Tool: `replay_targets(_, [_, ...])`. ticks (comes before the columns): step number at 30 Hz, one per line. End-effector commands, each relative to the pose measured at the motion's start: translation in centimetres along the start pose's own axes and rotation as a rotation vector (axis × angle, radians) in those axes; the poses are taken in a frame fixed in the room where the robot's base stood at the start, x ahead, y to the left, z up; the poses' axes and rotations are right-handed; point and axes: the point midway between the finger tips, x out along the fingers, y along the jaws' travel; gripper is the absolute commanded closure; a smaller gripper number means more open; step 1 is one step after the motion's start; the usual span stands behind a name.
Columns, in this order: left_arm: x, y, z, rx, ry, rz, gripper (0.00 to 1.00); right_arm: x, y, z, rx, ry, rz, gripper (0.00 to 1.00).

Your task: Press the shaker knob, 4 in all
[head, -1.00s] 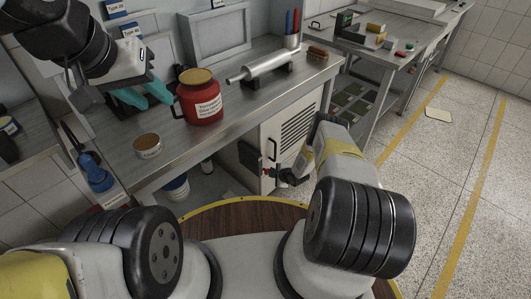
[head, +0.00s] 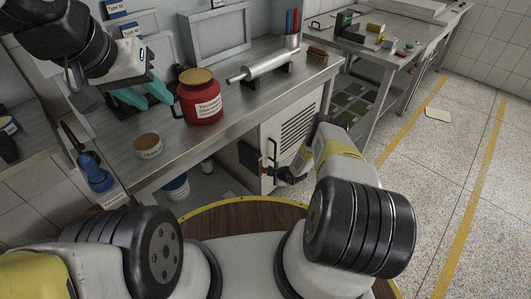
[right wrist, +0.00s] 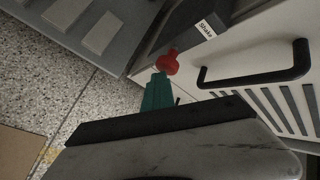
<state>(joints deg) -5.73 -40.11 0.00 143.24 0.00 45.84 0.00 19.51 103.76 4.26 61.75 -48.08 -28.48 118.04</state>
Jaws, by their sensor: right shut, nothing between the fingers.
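The red shaker knob (right wrist: 168,62) sticks out below a label reading "Shake" in the right wrist view. My right gripper (right wrist: 160,77), with green fingers, is shut and empty. Its tips are right at the knob; I cannot tell whether they touch it or press it in. In the head view my right arm reaches down to the front of the white cabinet (head: 288,135), and its fingers are mostly hidden there. My left gripper (head: 160,103), with teal fingers spread apart, is open and empty above the bench, left of the red jar.
A black handle (right wrist: 255,77) stands out from the cabinet beside the knob. The metal bench (head: 225,122) holds a red jar (head: 202,105), a small round tin (head: 148,146) and a metal cylinder (head: 262,67). The floor to the right is mostly clear.

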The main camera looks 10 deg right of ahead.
Motion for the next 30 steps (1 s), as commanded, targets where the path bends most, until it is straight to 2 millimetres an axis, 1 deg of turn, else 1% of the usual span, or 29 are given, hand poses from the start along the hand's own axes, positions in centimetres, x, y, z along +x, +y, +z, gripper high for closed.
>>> replay_targets(1, [0.0,0.0,0.0,0.000,0.000,0.000,0.64,0.1,-0.1,0.2,-0.001,-0.003,-0.002,1.00])
replay_targets(10, [0.0,0.0,0.0,0.000,0.000,0.000,0.64,-0.1,0.0,0.1,0.001,-0.003,-0.002,1.00])
replay_targets(30, [0.0,0.0,0.0,0.000,0.000,0.000,0.64,-2.6,1.8,-1.8,0.001,-0.002,-0.002,1.00])
